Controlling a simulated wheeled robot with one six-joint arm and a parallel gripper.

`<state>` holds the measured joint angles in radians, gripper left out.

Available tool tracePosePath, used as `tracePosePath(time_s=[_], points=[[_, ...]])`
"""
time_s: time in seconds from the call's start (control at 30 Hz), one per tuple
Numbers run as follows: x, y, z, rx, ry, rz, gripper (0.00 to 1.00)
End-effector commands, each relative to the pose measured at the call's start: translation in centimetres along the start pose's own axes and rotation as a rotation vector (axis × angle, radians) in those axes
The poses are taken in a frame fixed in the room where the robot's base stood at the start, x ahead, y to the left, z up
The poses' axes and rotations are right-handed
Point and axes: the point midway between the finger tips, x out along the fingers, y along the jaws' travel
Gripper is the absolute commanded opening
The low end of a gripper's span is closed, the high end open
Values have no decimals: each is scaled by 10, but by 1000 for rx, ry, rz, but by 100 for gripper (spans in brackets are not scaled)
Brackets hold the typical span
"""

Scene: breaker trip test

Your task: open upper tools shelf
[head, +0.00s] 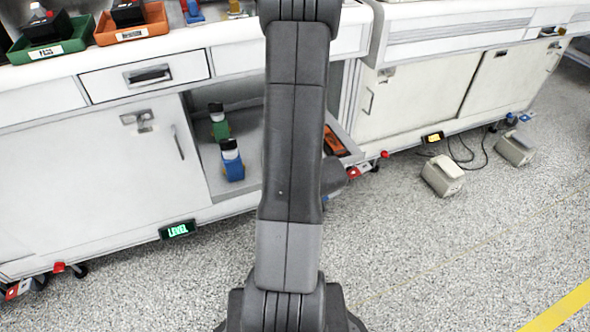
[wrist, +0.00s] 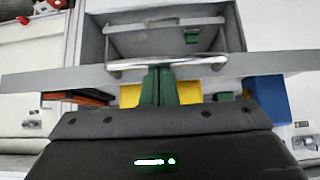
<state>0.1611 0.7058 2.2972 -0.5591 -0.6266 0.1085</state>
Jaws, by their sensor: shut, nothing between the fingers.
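In the wrist view, a grey shelf front (wrist: 40,82) runs across the picture with a long silver bar handle (wrist: 135,66) along its middle. I take this to be the upper tools shelf, though its label does not show. My gripper (wrist: 159,68) is shut and empty, its green fingertips together at the middle of the handle. The fingers overlap the bar in the picture; I cannot tell whether they touch it. In the head view my arm hides the gripper and the handle.
Yellow (wrist: 190,88), blue (wrist: 268,98) and orange (wrist: 82,97) items lie beside my fingers in the wrist view. In the head view, green (head: 219,128) and blue (head: 232,165) containers stand in an open bay left of my arm. Pedals (head: 441,176) with cables lie on the floor.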

Motion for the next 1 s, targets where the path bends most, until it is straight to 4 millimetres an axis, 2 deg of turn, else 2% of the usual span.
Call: tracePosePath(time_s=[0.1, 0.33, 0.8, 1.0], points=[[-7, 0, 9, 2, -2, 0, 0], [-13, 0, 15, 1, -1, 0, 0], [-14, 0, 15, 0, 1, 0, 0], [-20, -1, 8, 0, 2, 0, 0]])
